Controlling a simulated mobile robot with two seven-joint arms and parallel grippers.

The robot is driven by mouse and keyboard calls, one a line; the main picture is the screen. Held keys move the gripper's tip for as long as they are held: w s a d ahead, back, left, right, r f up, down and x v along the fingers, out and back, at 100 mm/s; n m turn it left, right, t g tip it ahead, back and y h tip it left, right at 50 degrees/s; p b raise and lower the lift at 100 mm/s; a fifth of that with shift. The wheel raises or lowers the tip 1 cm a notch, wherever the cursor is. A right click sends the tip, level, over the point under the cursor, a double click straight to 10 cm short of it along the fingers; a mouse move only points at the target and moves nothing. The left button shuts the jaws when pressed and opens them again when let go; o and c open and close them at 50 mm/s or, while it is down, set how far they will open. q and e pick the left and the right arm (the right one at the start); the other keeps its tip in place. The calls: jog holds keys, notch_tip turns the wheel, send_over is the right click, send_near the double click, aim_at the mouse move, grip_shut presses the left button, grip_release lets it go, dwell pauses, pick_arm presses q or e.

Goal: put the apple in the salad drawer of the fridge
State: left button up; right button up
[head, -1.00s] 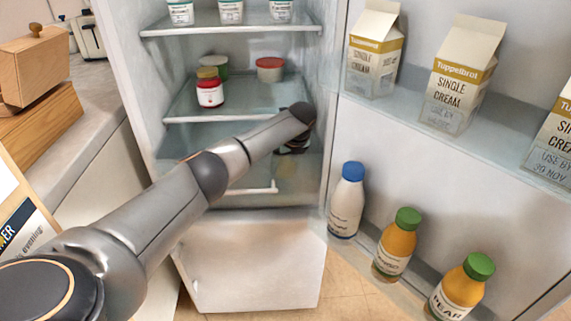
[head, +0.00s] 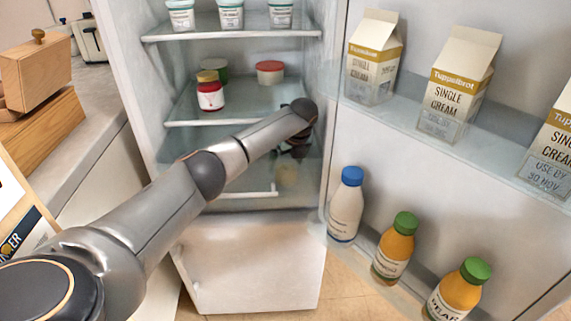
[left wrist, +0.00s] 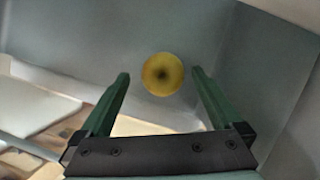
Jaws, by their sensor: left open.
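The apple (left wrist: 163,74) is yellow and round in the left wrist view, beyond and between the fingertips, with grey walls around it. The drawer is low in the fridge and has a white handle bar. My left gripper's green fingers (left wrist: 161,88) are apart with nothing gripped. My arm hides part of the drawer. My right gripper is not in view.
The fridge door on the right holds cream cartons (head: 458,85), a blue-capped bottle (head: 346,205) and orange juice bottles (head: 394,248). Glass shelves above the drawer hold jars (head: 210,95) and white pots (head: 231,14). A counter with wooden items (head: 38,75) stands left.

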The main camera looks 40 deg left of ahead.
pick_arm(q)
jog(key=shift+v, duration=0.8)
jog(key=p+v, duration=0.1)
jog(key=v, duration=0.2)
jog(key=shift+d+r, duration=0.1)
jog(key=shift+r, duration=0.25)
jog(key=shift+s+d+r, duration=0.15)
jog(key=shift+r, duration=0.25)
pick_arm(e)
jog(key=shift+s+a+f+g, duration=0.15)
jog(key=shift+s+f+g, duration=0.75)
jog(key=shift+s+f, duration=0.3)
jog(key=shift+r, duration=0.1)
